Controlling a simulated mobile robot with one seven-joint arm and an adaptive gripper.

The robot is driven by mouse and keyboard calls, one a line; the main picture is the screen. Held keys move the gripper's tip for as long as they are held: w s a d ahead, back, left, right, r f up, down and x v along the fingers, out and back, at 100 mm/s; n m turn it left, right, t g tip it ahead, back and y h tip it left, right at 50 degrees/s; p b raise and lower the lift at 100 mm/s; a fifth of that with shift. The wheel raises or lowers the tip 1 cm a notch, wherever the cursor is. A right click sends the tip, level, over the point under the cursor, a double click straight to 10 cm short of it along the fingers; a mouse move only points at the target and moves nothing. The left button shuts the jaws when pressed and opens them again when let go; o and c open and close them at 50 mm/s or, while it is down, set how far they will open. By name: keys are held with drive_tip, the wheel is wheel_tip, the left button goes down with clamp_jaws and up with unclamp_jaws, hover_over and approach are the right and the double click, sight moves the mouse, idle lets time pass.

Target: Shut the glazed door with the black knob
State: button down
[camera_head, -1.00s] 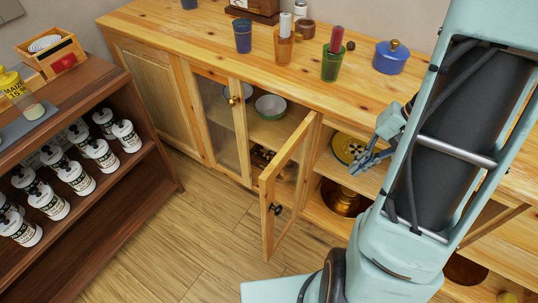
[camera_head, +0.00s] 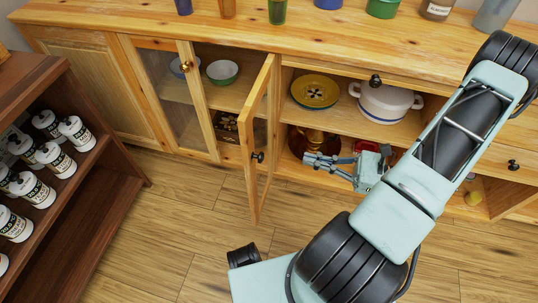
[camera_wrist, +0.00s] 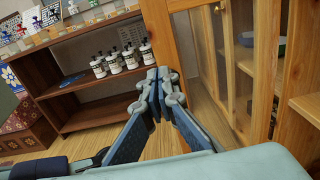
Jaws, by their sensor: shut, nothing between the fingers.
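The glazed door with the black knob (camera_head: 249,170) stands wide open, jutting out from the cabinet front in the head view. Its black knob (camera_head: 258,157) is on the face turned to the right. My gripper (camera_head: 308,160) is shut and empty. It is to the right of the door, on the knob side, with a gap between fingertips and door in the head view. In the wrist view the shut fingers (camera_wrist: 160,78) point forward, with a wooden upright just beyond them; I cannot tell there whether they touch it.
The neighbouring glazed door with a brass knob (camera_head: 185,66) is shut. Open shelves right of the door hold a yellow plate (camera_head: 314,91) and a white pot (camera_head: 385,103). A dark shelf unit with several bottles (camera_head: 75,215) stands at left. Floor in front is clear.

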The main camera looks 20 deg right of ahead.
sight(250, 146)
drive_tip(key=b+x, duration=0.1)
drive_tip(key=x, duration=1.3)
drive_tip(key=shift+b, duration=0.35)
drive_tip(key=shift+a, duration=0.15)
